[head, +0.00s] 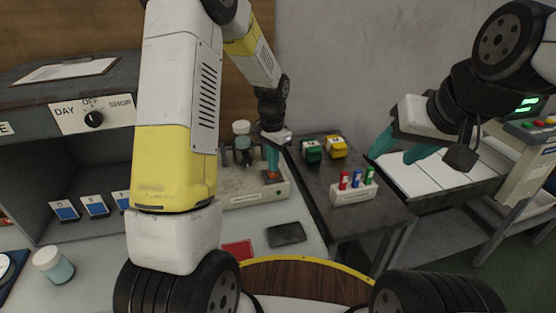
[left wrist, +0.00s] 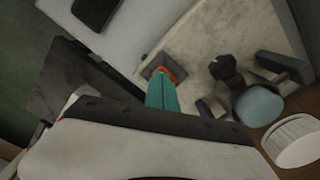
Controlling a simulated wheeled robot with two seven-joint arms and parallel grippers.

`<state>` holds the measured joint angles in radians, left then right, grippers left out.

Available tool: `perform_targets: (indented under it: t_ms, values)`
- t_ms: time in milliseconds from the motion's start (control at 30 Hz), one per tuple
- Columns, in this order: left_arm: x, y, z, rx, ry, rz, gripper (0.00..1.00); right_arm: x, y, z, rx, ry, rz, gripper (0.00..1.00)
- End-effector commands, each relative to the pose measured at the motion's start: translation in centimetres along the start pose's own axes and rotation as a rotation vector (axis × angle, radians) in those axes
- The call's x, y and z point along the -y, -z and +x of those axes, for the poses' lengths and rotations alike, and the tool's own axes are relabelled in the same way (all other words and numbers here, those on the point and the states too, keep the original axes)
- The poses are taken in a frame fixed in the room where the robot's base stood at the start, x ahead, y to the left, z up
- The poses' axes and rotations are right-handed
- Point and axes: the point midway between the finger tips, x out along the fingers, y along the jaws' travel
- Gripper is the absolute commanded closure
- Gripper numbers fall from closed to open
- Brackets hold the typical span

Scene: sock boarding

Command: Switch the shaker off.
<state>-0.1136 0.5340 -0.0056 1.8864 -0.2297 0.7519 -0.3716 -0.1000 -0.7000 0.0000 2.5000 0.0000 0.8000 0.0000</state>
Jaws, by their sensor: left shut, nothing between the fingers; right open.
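The shaker (head: 240,187) is a pale box-like machine on the bench, with a clamp and a capped bottle (head: 241,140) on top. Its orange rocker switch (head: 273,175) sits in a dark plate at the right end of its top. My left gripper (head: 272,172) is shut and empty, with its teal fingertips pointing down at the switch. In the left wrist view the teal fingertips (left wrist: 160,80) overlap the orange switch (left wrist: 165,71) and hide part of it; I cannot tell whether they touch. My right gripper (head: 396,157) is open and empty at the right, away from the shaker.
A dark phone-like slab (head: 286,234) and a red card (head: 237,253) lie in front of the shaker. A dark side table (head: 345,217) holds a rack of coloured vials (head: 353,192) and green and yellow blocks (head: 336,147). A jar (head: 53,265) stands at left.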

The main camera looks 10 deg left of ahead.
Motion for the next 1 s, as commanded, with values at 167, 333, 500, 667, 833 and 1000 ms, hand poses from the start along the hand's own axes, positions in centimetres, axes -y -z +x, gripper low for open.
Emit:
perform_targets:
  t_ms: [167,333,500,667,833,1000]
  values:
    - [0.0,0.0,0.0,0.0,0.0,0.0,1.0,0.0,0.0,0.0,0.0,0.0,0.0,0.49]
    - [0.0,0.0,0.1,0.0,0.0,0.0,1.0,0.0,0.0,0.0,0.0,0.0,0.0,0.49]
    - [0.0,0.0,0.3,0.001,0.0,0.0,1.0,0.0,0.0,0.0,0.0,0.0,0.0,0.49]
    - [0.0,0.0,0.6,0.001,0.0,0.0,1.0,0.0,0.0,0.0,0.0,0.0,0.0,0.49]
    - [0.0,0.0,0.8,0.001,0.0,0.0,1.0,0.0,0.0,0.0,0.0,0.0,0.0,0.49]
    - [0.0,0.0,1.1,0.0,0.0,0.0,1.0,0.0,0.0,0.0,0.0,0.0,0.0,0.49]
